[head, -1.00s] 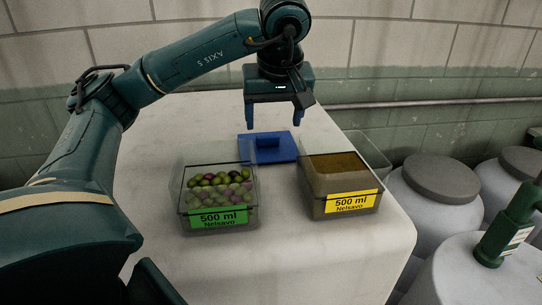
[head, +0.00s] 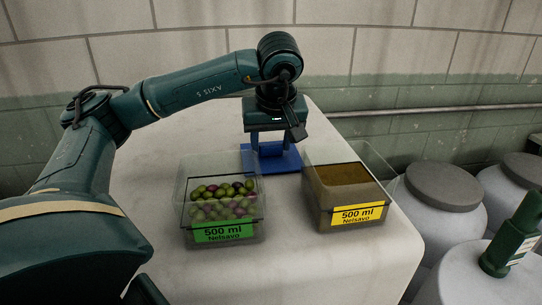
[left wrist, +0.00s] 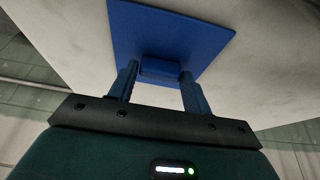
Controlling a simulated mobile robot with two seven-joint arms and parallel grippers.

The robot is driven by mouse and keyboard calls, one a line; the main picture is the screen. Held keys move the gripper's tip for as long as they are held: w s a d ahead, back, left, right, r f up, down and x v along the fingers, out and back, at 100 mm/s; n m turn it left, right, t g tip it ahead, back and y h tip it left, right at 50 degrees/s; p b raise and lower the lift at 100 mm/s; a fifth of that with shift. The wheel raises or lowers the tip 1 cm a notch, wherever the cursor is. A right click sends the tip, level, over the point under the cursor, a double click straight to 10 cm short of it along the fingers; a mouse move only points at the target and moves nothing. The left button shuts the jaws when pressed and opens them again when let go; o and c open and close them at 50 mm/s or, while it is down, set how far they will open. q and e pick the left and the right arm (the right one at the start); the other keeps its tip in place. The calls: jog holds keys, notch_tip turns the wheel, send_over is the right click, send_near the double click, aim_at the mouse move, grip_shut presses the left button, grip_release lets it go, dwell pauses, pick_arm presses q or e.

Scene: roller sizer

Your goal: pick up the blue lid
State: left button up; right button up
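The blue lid (head: 292,161) lies flat on the white table, behind the two clear boxes. It is a square plate with a raised block handle in its middle, and it also shows in the left wrist view (left wrist: 172,30). My left gripper (head: 271,148) points down over the lid. Its fingers are open, one on each side of the handle (left wrist: 160,68). In the left wrist view the fingertips are level with the handle; whether they touch it I cannot tell. My right gripper is not in view.
A clear box of olives (head: 223,232) with a green label stands in front of the lid. A brown-filled box (head: 345,190) with a yellow label stands at its right. The table (head: 330,265) is clear at the front. Grey-lidded barrels (head: 445,187) stand beyond its right edge.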

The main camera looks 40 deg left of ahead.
pick_arm(q)
jog(key=c, duration=0.6)
jog(key=shift+o, duration=0.2)
